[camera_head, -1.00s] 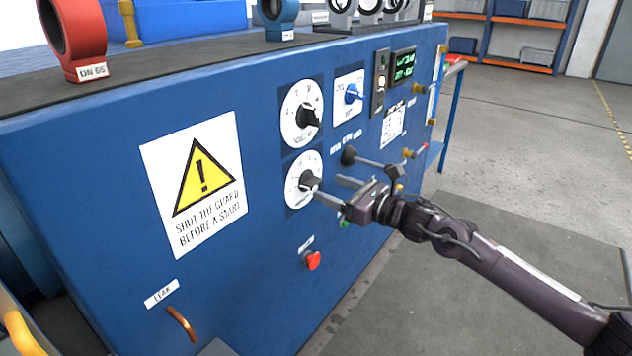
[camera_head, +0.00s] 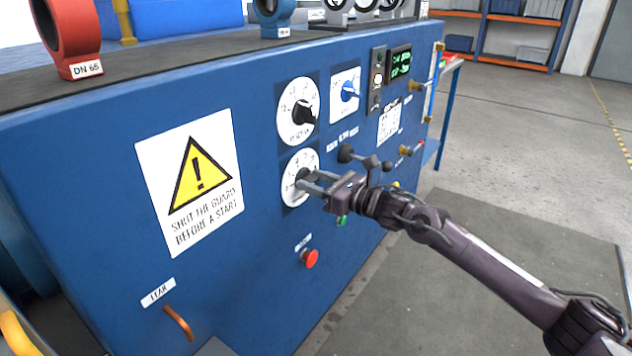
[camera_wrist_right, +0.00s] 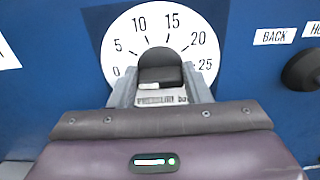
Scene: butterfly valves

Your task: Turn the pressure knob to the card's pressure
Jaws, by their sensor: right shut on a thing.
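The pressure knob (camera_wrist_right: 160,68) is black and sits in the middle of a white round dial (camera_wrist_right: 122,45) numbered 0 to 25, the lower of two dials on the blue panel. My right gripper (camera_head: 308,181) has its two grey fingers on either side of this knob and is shut on it. It also shows in the right wrist view (camera_wrist_right: 161,90). The fingers partly cover the label under the knob, and I cannot read the knob's setting surely. A white card (camera_head: 390,123) hangs on the panel at the right; its writing is too small to read. My left gripper is not in view.
The upper dial's black knob (camera_head: 303,112) is just above. A blue-handled switch (camera_head: 348,91), a lit green display (camera_head: 400,63), a black-knobbed lever (camera_head: 347,154) and a red button (camera_head: 311,258) are nearby. Open floor lies right of the panel.

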